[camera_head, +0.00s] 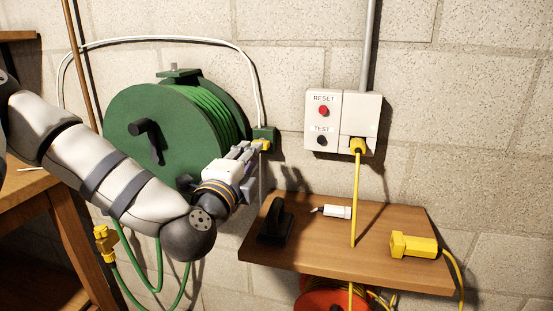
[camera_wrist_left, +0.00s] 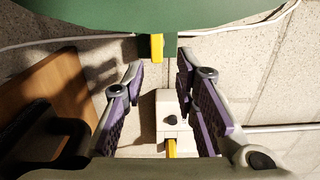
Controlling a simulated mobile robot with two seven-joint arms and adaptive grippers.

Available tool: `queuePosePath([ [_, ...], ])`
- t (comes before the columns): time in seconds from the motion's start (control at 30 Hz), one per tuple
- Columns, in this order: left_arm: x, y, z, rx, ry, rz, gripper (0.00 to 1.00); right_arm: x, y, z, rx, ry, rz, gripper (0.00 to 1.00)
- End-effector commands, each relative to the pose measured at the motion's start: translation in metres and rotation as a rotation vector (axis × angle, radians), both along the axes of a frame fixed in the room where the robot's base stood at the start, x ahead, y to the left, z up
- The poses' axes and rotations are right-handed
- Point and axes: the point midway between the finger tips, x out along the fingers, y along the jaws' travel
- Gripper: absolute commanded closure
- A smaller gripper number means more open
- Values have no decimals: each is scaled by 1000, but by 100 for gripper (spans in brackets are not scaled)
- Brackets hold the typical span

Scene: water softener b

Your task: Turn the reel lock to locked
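The green hose reel (camera_head: 160,130) is mounted on the wall, with a black crank handle (camera_head: 148,138) on its face. A small yellow lever (camera_head: 262,145), which looks like the reel lock, sits on a green block (camera_head: 264,133) at the reel's right side. In the left wrist view the yellow lever (camera_wrist_left: 156,47) projects from the green reel edge. My left gripper (camera_head: 254,149) is at the lever in the head view. In the wrist view its purple-padded fingers (camera_wrist_left: 161,68) are apart, with the lever in line with the gap. I cannot tell whether they touch it. My right gripper is out of view.
A wooden shelf (camera_head: 385,268) below right holds a black holder (camera_head: 275,222), a white nozzle-like piece (camera_head: 337,212) and a yellow connector (camera_head: 413,245). A white outlet box (camera_head: 323,122) with a yellow plug (camera_head: 358,146) is on the wall. A wooden bench (camera_head: 50,210) stands at left.

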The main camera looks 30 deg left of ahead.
Motion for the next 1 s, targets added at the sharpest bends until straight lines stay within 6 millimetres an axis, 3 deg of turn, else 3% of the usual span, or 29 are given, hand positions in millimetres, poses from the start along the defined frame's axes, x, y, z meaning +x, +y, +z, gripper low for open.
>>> queuePosePath([
  [0.1, 14, 3, -11, -3, 15, 2, 73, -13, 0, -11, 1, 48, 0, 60],
  [0.33, 48, 11, -15, -4, 20, 0, 73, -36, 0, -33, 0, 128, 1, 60],
  [0.47, 61, 14, -2, 3, 5, -2, 73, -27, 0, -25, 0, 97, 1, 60],
  [0.67, 74, 17, -4, -1, 7, -2, 73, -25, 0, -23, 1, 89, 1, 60],
  [0.7, 74, 17, -4, -2, 8, -2, 75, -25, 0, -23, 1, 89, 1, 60],
  [0.8, 74, 17, -5, -3, 9, -2, 98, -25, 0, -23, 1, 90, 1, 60],
  [1.0, 73, 17, -5, -1, 10, -3, 100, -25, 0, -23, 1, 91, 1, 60],
])
